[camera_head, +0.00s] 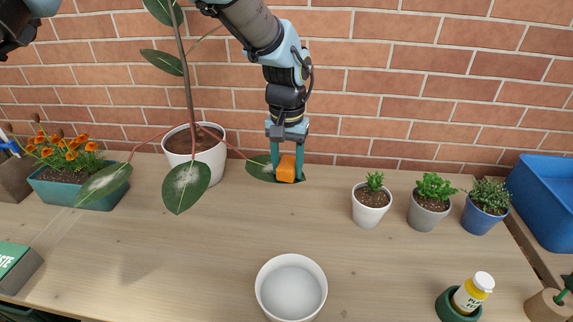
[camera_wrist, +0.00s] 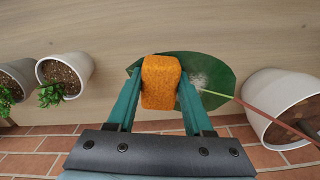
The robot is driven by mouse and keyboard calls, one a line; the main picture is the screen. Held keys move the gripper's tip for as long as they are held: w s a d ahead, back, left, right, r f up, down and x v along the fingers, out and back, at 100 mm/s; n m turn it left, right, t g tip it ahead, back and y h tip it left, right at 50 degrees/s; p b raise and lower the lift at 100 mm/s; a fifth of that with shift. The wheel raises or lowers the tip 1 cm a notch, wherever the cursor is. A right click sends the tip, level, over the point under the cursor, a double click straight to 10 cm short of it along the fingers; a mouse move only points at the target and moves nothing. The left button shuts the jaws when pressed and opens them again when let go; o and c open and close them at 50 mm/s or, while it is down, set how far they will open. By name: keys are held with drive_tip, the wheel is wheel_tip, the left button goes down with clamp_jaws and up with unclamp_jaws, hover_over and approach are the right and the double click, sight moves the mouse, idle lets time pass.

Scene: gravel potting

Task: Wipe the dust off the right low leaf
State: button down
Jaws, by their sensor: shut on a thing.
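My gripper (camera_head: 287,166) is shut on an orange sponge (camera_head: 286,169), which also shows between the fingers in the wrist view (camera_wrist: 161,82). The sponge is over the right low leaf (camera_head: 261,168) and covers part of it; I cannot tell whether they touch. In the wrist view the dark green leaf (camera_wrist: 222,92) carries a pale dusty patch (camera_wrist: 198,81) beside the sponge, toward the stem. The leaf hangs on a reddish stem from the plant in the white pot (camera_head: 210,157). Two other low leaves, the middle one (camera_head: 187,187) and the left one (camera_head: 104,185), show whitish dust.
Three small potted plants, in white (camera_head: 370,211), grey (camera_head: 428,217) and blue (camera_head: 485,217) pots, stand right of my gripper. A white bowl (camera_head: 291,288) is at the front. A brick wall (camera_head: 420,80) is close behind. The table between leaf and bowl is clear.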

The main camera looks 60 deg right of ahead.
sight(251, 164)
drive_tip(key=shift+w+f, duration=0.15)
drive_tip(key=shift+w, duration=1.25)
drive_tip(key=shift+w+f, duration=0.15)
drive_tip(key=shift+w, duration=1.25)
drive_tip(key=shift+w+d+r+p, duration=0.15)
drive_tip(key=shift+w+p, duration=0.45)
drive_tip(key=shift+w, duration=1.6)
drive_tip(key=shift+d+r, duration=0.3)
drive_tip(key=shift+d, duration=0.25)
drive_tip(key=shift+s+d+r, duration=0.1)
drive_tip(key=shift+s, duration=0.75)
drive_tip(key=shift+s+d+r, duration=0.1)
drive_tip(key=shift+s, duration=0.75)
drive_tip(key=shift+s+a+f, duration=0.15)
drive_tip(key=shift+s, duration=1)
drive_tip(key=shift+s+a+f, duration=0.1)
drive_tip(key=shift+s+a, duration=0.05)
drive_tip(key=shift+s, duration=1)
drive_tip(key=shift+s+a+f, duration=0.15)
drive_tip(key=shift+s, duration=1)
drive_tip(key=shift+f, duration=0.1)
